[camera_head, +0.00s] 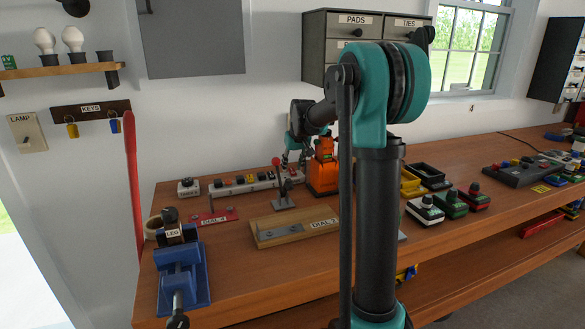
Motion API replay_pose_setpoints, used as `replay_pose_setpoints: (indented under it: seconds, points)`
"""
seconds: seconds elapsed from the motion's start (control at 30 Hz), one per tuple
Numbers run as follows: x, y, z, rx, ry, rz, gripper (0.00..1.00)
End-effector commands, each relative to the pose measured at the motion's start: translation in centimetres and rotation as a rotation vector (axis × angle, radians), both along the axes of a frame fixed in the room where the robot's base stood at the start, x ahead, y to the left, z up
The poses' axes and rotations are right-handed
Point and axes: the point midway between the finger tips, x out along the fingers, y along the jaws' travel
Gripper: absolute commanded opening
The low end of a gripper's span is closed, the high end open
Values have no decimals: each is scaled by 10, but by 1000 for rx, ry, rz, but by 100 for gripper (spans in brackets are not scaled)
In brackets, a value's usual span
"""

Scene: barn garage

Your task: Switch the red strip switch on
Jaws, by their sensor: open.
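A pale power strip (230,187) lies along the back of the workbench by the wall, with several small switches on its top. A small red spot (292,172) shows near its right end, below my gripper; it is too small to tell whether it is the red switch or how it is set. My gripper (293,161) is open, points down, and is above or just behind the strip's right end. I cannot tell whether it touches the strip. My arm and the orange thing hide part of this area.
A red-knobbed lever (283,195) stands in front of the strip's right end. An orange device (322,174) is right of my gripper. A wooden DIAL 2 board (285,228), a red DIAL 4 plate (212,217) and a blue vise (183,273) occupy the front.

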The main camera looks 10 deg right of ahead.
Motion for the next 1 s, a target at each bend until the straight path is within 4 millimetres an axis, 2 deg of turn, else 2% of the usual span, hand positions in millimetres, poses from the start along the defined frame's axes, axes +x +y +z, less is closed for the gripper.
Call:
replay_pose_setpoints:
  seconds: [0.13,0.43,0.77,1.0]
  points:
    - [3,1,-8,0,0,0,41]
    - [3,1,-9,0,0,0,40]
    - [3,1,-9,0,0,0,0]
    - [5,1,-9,-6,32,1,0]
